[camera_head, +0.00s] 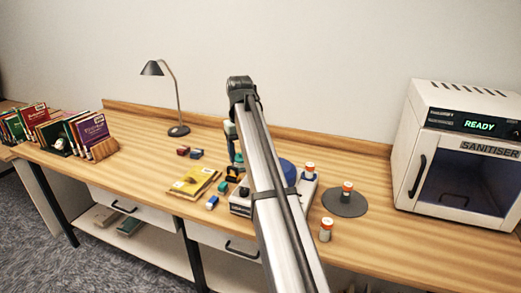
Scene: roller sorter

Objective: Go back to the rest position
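My arm rises from the bottom of the head view to a joint near the upper middle. Behind it, the far part of my arm comes down towards the desk. My gripper (233,176) shows only as a small dark shape left of the arm, low over the desk near the small blocks. Its fingers are too small and too covered to tell whether they are open or shut, or whether they hold anything.
The wooden desk (370,233) holds a yellow book (193,181), small blocks, a lamp (179,130) and racked books at left. A white device (240,209) sits partly behind my arm. Several orange-capped bottles, one on a grey disc (357,208), and a sanitiser (413,125) stand right.

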